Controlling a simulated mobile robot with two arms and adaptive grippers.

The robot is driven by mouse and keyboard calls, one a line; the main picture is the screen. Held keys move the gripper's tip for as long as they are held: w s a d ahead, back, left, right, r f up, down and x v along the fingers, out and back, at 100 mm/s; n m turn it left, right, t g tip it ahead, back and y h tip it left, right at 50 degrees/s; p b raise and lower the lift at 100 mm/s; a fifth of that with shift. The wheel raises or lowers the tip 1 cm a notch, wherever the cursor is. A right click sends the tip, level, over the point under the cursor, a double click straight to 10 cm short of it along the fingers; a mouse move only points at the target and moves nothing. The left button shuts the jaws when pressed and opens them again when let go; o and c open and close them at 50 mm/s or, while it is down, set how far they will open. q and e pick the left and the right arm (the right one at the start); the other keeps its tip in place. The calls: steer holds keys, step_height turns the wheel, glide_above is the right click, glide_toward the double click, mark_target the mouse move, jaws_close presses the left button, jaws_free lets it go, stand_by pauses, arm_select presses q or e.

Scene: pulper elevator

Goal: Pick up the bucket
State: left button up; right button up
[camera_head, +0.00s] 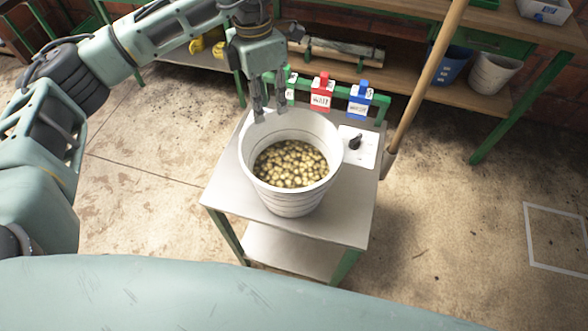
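A white bucket (292,202) stands upright on a small metal-topped cart (232,188). It is filled with yellowish, bean-like pieces (290,164). My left gripper (270,113) points down at the bucket's far rim, left of its middle. Its two fingers are apart with a gap between them. The fingertips overlap the rim in the picture; I cannot tell whether they touch it or which side of the wall each is on. My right gripper is not in view.
Red (321,92) and blue (359,98) labelled blocks stand behind the bucket. A control panel with a dark knob (355,142) is right of it. A wooden pole (428,77) rises at the cart's right. A workbench with a blue bucket (452,65) stands behind. The right floor is clear.

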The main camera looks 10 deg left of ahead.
arm_select(q)
steer(key=f, duration=0.2)
steer(key=p, duration=0.1)
glide_above(274, 141)
steer(key=f, duration=0.6)
steer(key=shift+w+a, duration=0.4)
steer(key=f, duration=0.1)
steer(key=f+p, duration=0.1)
steer(key=f, duration=0.1)
steer(key=f+p, duration=0.1)
steer(key=shift+s+d+f, duration=0.15)
steer(key=shift+s+d, duration=0.15)
steer(key=shift+s, duration=0.1)
steer(key=shift+f, duration=0.5)
jaws_close()
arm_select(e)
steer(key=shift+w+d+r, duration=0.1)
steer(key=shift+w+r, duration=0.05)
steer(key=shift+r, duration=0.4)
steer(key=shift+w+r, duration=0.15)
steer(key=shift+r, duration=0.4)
arm_select(q)
steer(key=shift+w+r, duration=0.1)
